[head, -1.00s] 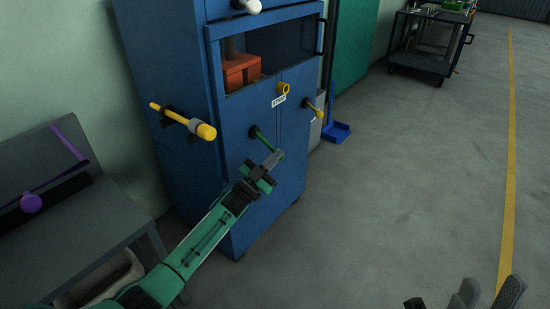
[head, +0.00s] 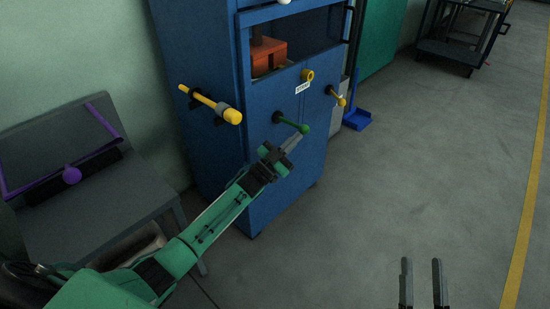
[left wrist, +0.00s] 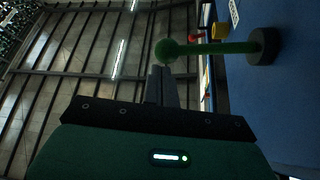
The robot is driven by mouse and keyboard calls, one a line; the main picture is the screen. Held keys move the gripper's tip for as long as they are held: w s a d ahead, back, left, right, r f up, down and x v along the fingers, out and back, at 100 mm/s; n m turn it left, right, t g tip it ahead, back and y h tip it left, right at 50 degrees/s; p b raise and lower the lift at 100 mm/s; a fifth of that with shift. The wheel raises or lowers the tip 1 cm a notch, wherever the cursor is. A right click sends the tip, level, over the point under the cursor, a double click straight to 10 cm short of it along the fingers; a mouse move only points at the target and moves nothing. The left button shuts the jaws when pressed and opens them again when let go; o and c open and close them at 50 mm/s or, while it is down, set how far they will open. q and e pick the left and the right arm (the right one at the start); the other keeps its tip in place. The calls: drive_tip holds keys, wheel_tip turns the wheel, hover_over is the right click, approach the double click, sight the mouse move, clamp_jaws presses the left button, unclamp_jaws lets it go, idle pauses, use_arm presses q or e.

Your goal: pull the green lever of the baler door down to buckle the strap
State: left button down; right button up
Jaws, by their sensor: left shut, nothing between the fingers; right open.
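The green lever (head: 290,122) sticks out from the front of the blue baler door (head: 262,165), a rod on a dark pivot with a round knob at its free end. In the left wrist view the lever (left wrist: 215,48) runs from its pivot at the right to the knob, just beyond my fingertips. My left gripper (head: 291,143) is shut and empty, its tips just below the knob; I cannot tell whether they touch it. The left gripper also shows in the left wrist view (left wrist: 161,76). My right gripper (head: 422,280) is open and empty, over the floor. I cannot make out the strap.
A grey bench (head: 60,215) with a purple bar stands at left.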

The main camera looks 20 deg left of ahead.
use_arm(q)
drive_tip(key=v, duration=0.8)
drive_tip(key=shift+p, duration=0.4)
use_arm(e)
drive_tip(key=f+g, duration=0.1)
drive_tip(key=f, duration=0.1)
drive_tip(key=a+f+g, duration=0.1)
drive_tip(key=f, duration=0.1)
drive_tip(key=shift+a+f+g+h, duration=0.2)
drive_tip(key=shift+g+h, duration=0.1)
drive_tip(key=shift+g, duration=0.1)
